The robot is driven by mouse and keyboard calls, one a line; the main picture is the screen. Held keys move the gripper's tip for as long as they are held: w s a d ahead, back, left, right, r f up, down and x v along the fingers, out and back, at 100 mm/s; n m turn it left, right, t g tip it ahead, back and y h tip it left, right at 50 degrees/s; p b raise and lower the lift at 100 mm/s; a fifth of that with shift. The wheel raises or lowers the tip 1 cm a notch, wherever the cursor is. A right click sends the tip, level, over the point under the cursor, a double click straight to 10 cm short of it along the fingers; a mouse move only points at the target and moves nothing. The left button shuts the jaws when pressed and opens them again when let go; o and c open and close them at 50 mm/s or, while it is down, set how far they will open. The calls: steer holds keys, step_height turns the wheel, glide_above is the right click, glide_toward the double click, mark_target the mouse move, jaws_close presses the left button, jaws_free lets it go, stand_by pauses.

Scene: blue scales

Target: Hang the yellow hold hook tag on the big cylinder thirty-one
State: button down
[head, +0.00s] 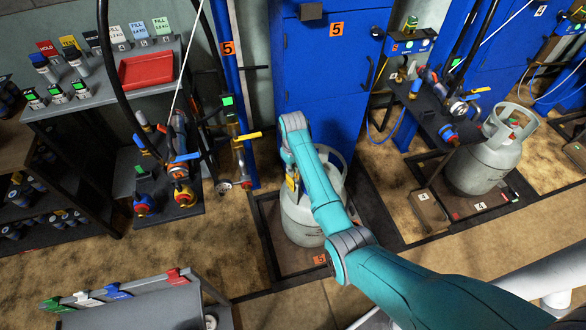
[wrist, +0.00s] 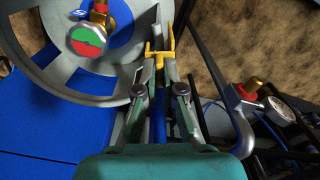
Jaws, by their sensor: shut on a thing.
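My gripper (wrist: 160,72) is shut on the yellow hook tag (wrist: 158,54), whose two prongs point up past the fingertips in the wrist view. A large grey-white gas cylinder (head: 299,220) stands on the scale at bay 5, partly hidden by my arm. Its number cannot be read. In the wrist view the round collar rim (wrist: 112,99) lies just left of the fingers. Whether the tag touches the rim cannot be told. The valve with a red and green face (wrist: 88,40) is inside the collar. In the head view the yellow tag (head: 291,183) shows at the cylinder's upper left.
A pressure gauge (wrist: 279,106) and bent pipe stand right of the fingers in the wrist view. A blue cabinet (head: 330,80) is behind the cylinder. A filling bench (head: 170,205) is left, and another cylinder (head: 486,165) stands at bay 4. A tag rack (head: 120,290) is front left.

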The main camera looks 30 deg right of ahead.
steer(key=shift+f, duration=0.65)
steer(key=shift+f, duration=0.35)
steer(key=shift+f, duration=0.6)
steer(key=c, duration=1.2)
jaws_free()
steer(key=shift+r, duration=0.1)
steer(key=shift+r, duration=3.7)
